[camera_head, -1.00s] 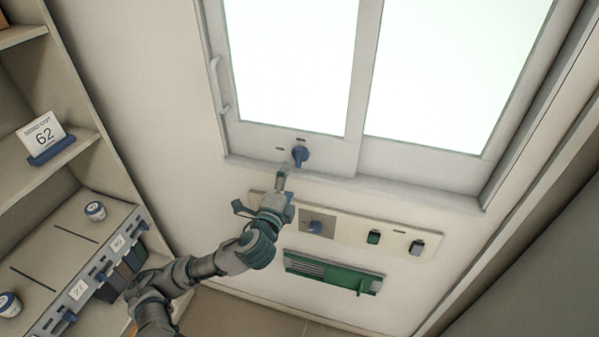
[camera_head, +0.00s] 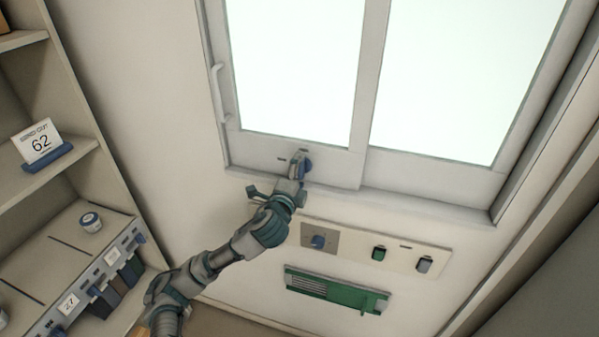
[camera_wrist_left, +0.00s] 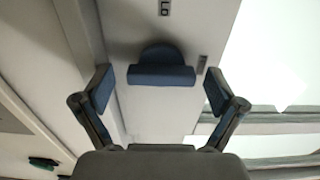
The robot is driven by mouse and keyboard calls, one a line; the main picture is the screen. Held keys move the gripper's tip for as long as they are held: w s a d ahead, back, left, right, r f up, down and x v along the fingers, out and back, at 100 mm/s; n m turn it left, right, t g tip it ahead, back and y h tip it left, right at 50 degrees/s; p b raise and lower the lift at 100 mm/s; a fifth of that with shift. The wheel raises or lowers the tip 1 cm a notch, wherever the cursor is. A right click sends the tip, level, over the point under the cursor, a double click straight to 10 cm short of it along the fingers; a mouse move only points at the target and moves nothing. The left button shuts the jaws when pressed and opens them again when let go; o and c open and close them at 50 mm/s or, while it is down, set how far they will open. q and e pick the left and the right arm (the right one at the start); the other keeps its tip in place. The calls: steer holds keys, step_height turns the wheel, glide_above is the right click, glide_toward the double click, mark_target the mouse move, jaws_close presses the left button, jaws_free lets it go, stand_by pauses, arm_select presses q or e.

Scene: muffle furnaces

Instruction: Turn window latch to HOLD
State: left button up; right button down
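The blue window latch (camera_head: 307,166) sits on the lower rail of the window frame, partly hidden by my left gripper in the head view. In the left wrist view the latch (camera_wrist_left: 162,72) shows as a rounded base with a straight grip bar, lying between the fingers. My left gripper (camera_head: 298,163) is at the latch; its fingertips (camera_wrist_left: 160,88) are spread wide on either side of the bar with gaps, not touching it. A small label plate (camera_wrist_left: 164,7), only partly readable, and a dark mark (camera_wrist_left: 202,64) lie beside the latch. My right gripper is not in view.
Below the window is a wall panel with a blue knob (camera_head: 318,241), a green switch (camera_head: 378,254) and a grey switch (camera_head: 424,264). A green slider unit (camera_head: 337,290) sits lower. A white handle (camera_head: 219,92) is on the window's left.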

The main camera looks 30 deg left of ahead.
arm_select(q)
steer(key=shift+a, duration=0.1)
steer(key=c, duration=1)
steer(key=shift+o, duration=0.2)
steer(key=shift+f, duration=0.1)
